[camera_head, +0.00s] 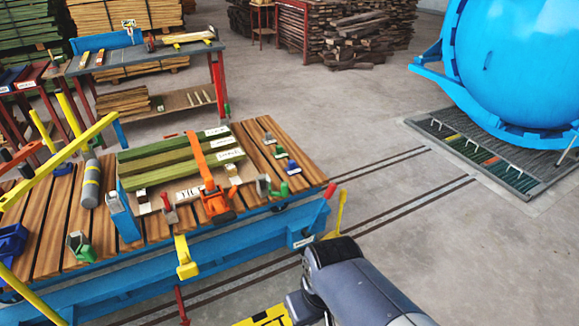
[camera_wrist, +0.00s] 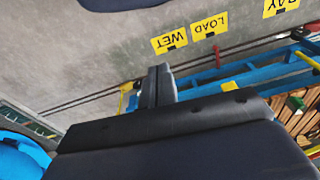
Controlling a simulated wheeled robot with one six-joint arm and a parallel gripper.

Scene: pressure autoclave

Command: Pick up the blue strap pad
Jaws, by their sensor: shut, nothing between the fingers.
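A small blue block (camera_head: 293,167), which looks like the blue strap pad, sits on the slatted wooden top of the blue cart (camera_head: 309,178), near its right end. A green block (camera_head: 281,152) and a grey-dark block (camera_head: 269,138) stand in a row behind it. My gripper (camera_wrist: 158,72) shows in the wrist view with its two dark fingers together and nothing between them. My arm is in front of the cart at the bottom of the head view, apart from the blue block. My fingertips cannot be made out there. I cannot pick out the blue block in the wrist view.
Green timber (camera_head: 180,160) with an orange clamp (camera_head: 205,165) lies left of the blue block. Floor rails run right, toward a large blue vessel (camera_head: 520,60). The floor between is clear.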

